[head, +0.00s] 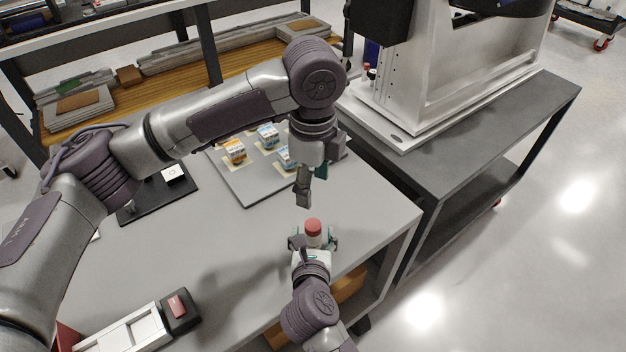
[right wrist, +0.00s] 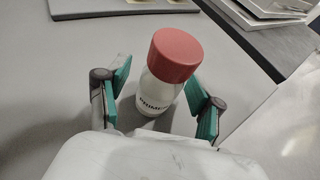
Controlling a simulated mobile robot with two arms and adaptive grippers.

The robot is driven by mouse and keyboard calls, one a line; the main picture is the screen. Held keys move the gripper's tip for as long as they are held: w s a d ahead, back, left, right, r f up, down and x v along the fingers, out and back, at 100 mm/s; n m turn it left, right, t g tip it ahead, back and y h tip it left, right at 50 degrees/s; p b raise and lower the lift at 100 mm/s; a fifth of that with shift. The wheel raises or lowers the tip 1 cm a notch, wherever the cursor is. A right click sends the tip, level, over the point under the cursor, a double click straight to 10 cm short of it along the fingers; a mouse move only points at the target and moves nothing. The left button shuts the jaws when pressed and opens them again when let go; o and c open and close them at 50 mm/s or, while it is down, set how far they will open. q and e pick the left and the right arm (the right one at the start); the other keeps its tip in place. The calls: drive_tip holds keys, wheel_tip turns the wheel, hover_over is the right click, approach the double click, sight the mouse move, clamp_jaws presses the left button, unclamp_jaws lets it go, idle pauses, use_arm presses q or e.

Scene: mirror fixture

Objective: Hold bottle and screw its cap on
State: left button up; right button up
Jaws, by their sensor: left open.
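A white bottle (right wrist: 160,98) with dark lettering stands near the table's right edge. Its red cap (head: 313,226) sits on its top; I cannot tell how tight it is. The cap also shows in the right wrist view (right wrist: 175,55). My right gripper (head: 313,243) is at the bottle from the front. Its teal-padded fingers are open on either side of the bottle, with gaps visible in the right wrist view (right wrist: 163,100). My left gripper (head: 311,185) is open and empty, pointing down above and behind the cap, apart from it.
A grey board (head: 247,193) with several small cartons (head: 268,137) lies behind my left arm. A black mat (head: 158,194) holds a small white item. A white tray (head: 130,334) and a dark box with a red top (head: 180,306) are front left. The middle table is clear.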

drive_tip(key=shift+s, duration=0.1)
drive_tip(key=v, duration=1.1)
drive_tip(key=shift+s+r, duration=0.25)
drive_tip(key=shift+s, duration=0.1)
drive_tip(key=shift+s, duration=0.1)
